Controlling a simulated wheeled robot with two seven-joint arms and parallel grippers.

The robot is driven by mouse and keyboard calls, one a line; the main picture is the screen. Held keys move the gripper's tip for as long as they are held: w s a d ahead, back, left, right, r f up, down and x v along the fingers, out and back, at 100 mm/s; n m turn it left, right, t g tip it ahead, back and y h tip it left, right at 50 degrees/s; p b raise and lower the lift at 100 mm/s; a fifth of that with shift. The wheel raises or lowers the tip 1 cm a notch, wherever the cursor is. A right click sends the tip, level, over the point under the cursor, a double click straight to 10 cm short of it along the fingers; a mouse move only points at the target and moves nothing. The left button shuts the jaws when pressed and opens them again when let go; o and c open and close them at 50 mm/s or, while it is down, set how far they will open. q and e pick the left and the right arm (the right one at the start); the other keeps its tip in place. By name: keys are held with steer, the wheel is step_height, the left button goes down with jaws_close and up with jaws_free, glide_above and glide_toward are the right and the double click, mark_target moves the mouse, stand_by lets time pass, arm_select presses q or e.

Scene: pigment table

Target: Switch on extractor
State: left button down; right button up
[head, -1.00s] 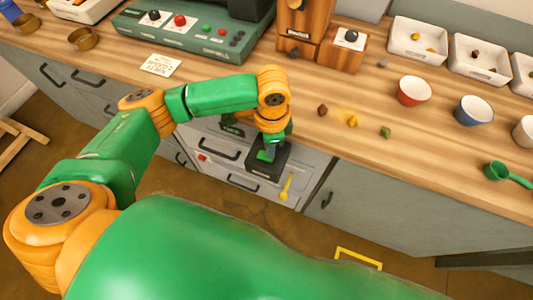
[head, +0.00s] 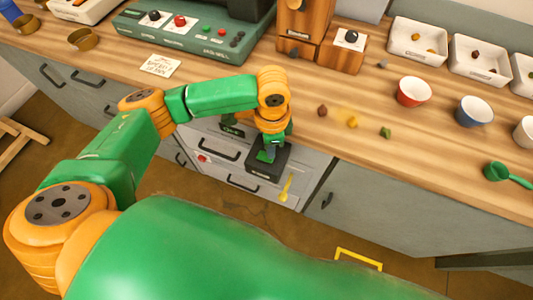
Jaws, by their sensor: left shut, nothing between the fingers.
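My left arm reaches in from the left over the counter edge. Its gripper (head: 268,153) points down at a small black box (head: 256,167) with a pale label, in front of the grey drawer fronts. The gripper is shut with nothing held; its fingertips are at or just above the box, and I cannot tell whether they touch. The box may be the extractor's switch; its label is too small to read, and the gripper partly hides its top. A yellow lever-like piece (head: 286,187) hangs beside it. A red knob (head: 203,158) is on the drawer front to the left. My right gripper is out of view.
A green machine (head: 200,38) with knobs and a red button stands on the wooden counter, behind a paper note (head: 160,66). A wooden grinder (head: 340,50), pigment lumps (head: 352,122), a red bowl (head: 412,91), a blue bowl (head: 473,111) and white trays (head: 418,40) stand to the right.

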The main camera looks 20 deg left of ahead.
arm_select(q)
steer(key=shift+f+b, duration=0.4)
steer(key=shift+f, duration=0.6)
stand_by(0.8)
step_height(320, 180, up, 7)
steer(key=p, duration=0.9)
steer(key=shift+r, duration=0.2)
steer(key=shift+f, duration=0.15)
